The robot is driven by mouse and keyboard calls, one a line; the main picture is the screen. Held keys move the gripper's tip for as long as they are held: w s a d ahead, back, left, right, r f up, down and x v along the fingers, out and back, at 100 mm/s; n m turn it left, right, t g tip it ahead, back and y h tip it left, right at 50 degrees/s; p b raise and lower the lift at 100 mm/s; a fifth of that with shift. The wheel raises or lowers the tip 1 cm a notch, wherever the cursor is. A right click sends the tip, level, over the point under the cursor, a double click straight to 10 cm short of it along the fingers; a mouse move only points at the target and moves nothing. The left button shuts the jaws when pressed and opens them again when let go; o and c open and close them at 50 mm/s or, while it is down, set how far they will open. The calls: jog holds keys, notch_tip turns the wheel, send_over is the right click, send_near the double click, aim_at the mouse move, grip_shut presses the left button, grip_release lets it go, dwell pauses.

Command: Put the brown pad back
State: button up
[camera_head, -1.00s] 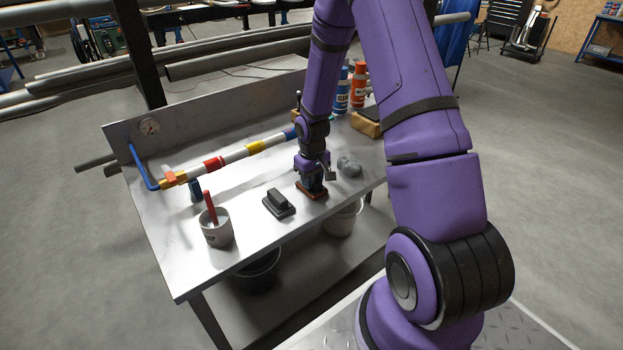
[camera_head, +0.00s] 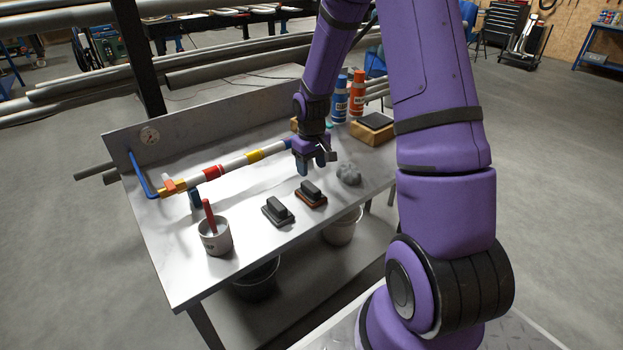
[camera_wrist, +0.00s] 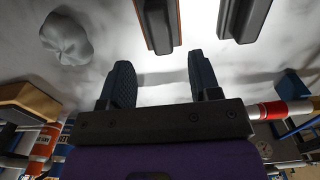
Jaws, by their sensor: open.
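The brown pad (camera_head: 311,196), a reddish-brown base with a black handle, lies flat on the metal bench near its front edge. Its black handle and a thin brown edge also show at the top of the wrist view (camera_wrist: 158,25). A similar grey pad (camera_head: 278,212) with a black handle lies just left of it, apart from it; it shows at the top of the wrist view too (camera_wrist: 243,16). My gripper (camera_head: 312,168) is open and empty above the bench, just behind the brown pad. Its two dark fingers (camera_wrist: 160,80) are spread and touch neither pad.
A grey lump (camera_head: 349,174) lies right of the pads. A cup (camera_head: 214,238) with a red handle stands at the left. A striped pipe (camera_head: 232,164) runs behind. A wooden block with a dark top (camera_head: 372,131) and spray cans (camera_head: 340,100) stand at the back right.

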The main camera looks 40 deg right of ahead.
jog(key=s+a+r+t, duration=0.1)
jog(key=s+a+r, duration=0.15)
jog(key=r, duration=0.45)
jog(key=s+a+r+h, duration=0.1)
jog(key=s+a+r, duration=0.15)
jog(key=r, duration=0.55)
jog(key=s+a+r+t, duration=0.1)
jog(key=s+a+r, duration=0.1)
jog(key=s+r, duration=0.35)
jog(key=s+a+r+t, duration=0.1)
jog(key=s+a+r, duration=0.2)
jog(key=s+r, duration=0.2)
jog(key=s+a+r+t+y, duration=0.1)
jog(key=s+r, duration=0.4)
jog(key=s, duration=0.5)
jog(key=shift+s+a+r+t, duration=0.2)
jog(key=shift+s+a+t, duration=0.3)
jog(key=shift+a, duration=0.55)
